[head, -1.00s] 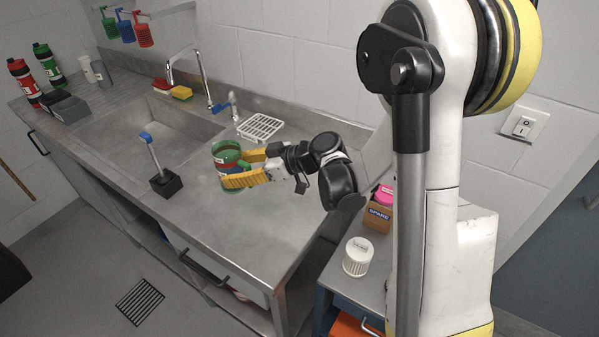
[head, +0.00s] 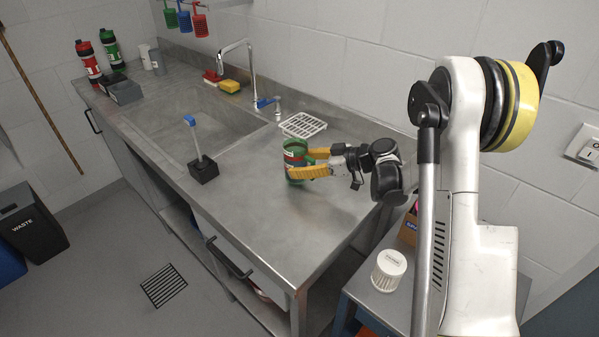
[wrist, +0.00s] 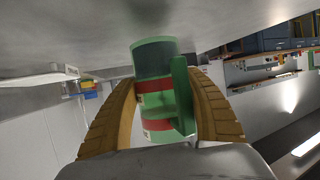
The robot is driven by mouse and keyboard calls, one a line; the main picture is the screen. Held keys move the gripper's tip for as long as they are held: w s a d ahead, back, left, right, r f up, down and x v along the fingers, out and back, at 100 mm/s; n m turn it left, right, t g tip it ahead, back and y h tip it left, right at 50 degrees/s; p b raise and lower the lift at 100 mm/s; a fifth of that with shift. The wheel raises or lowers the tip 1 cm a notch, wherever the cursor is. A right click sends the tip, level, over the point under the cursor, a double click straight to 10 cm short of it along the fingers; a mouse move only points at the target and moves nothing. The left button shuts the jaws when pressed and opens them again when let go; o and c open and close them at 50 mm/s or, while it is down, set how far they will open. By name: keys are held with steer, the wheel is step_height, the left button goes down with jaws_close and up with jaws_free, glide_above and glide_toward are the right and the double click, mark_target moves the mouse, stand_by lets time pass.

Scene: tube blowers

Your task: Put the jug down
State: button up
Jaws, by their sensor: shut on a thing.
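The jug (head: 294,153) is green and see-through with red bands and a green handle. It is over the bare steel counter (head: 262,200), in front of the white drying rack. My gripper (head: 308,163) has yellow fingers and is shut around the jug's sides, reaching in from the right. In the wrist view the jug (wrist: 158,95) sits between the two ribbed fingers, its handle toward the right finger. The jug looks upright in the head view. I cannot tell whether its base touches the counter.
A white rack (head: 303,125) lies behind the jug. The sink (head: 195,125), with its tap (head: 240,65), is to the left. A brush in a black holder (head: 203,169) stands near the front edge. A white lidded tub (head: 389,270) is on the lower right cabinet. The counter's front right is clear.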

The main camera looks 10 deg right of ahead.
step_height(320, 180, down, 2)
steer(key=shift+f, duration=0.1)
steer(key=shift+r, duration=0.2)
steer(key=shift+f, duration=0.1)
steer(key=o, duration=1.4)
steer(key=shift+f+b, duration=0.1)
steer(key=shift+b, duration=0.25)
steer(key=shift+c, duration=0.2)
